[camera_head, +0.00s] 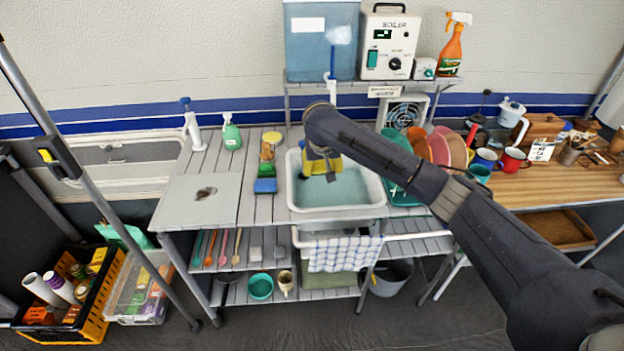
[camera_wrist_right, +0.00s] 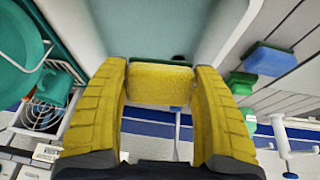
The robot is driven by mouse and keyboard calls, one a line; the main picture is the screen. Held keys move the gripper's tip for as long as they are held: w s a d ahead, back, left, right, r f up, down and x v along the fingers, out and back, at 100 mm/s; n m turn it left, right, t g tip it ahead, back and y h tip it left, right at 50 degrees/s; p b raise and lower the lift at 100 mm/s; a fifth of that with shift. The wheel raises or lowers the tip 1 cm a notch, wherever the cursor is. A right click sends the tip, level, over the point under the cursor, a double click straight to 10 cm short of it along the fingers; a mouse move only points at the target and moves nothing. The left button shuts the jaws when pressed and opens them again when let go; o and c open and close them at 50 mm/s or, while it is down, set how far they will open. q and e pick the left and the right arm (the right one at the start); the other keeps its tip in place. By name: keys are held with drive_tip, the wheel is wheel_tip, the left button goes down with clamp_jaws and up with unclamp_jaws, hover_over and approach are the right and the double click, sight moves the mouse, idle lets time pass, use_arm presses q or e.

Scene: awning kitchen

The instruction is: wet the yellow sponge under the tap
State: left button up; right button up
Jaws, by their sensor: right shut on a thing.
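My right gripper (camera_head: 322,168) has yellow fingers and is over the sink basin (camera_head: 293,190), which holds pale blue-green water. In the right wrist view the gripper (camera_wrist_right: 160,82) is shut on the yellow sponge (camera_wrist_right: 160,86), which has a green edge. In the head view the sponge cannot be told apart from the yellow fingers. The sponge's height above the water is hard to judge. A white tap pipe with a blue upper part (camera_head: 332,85) stands behind the sink, below the blue water tank (camera_head: 303,50); my arm hides its lower end. My left gripper is not in view.
A green soap bottle (camera_head: 231,132) and a blue-topped pump (camera_head: 190,122) stand behind. A dish rack with plates (camera_head: 440,150) is at right. The grey board (camera_head: 195,200) at left has clear room.

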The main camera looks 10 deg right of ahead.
drive_tip(key=shift+w+r+t, duration=0.1)
drive_tip(key=shift+w+t, duration=0.1)
drive_tip(key=shift+t, duration=0.2)
drive_tip(key=shift+w, duration=0.1)
drive_tip(key=w+d+f, duration=0.1)
drive_tip(key=w+d, duration=0.1)
drive_tip(key=w, duration=0.4)
drive_tip(key=w+d+f, duration=0.1)
drive_tip(key=w, duration=0.6)
drive_tip(key=shift+d+f, duration=0.35)
drive_tip(key=shift+d, duration=0.05)
idle(0.7)
drive_tip(key=s+a, duration=0.2)
drive_tip(key=s, duration=0.5)
drive_tip(key=shift+s, duration=0.3)
idle(0.4)
drive_tip(key=shift+a, duration=0.15)
drive_tip(key=shift+s, duration=0.1)
idle(1.0)
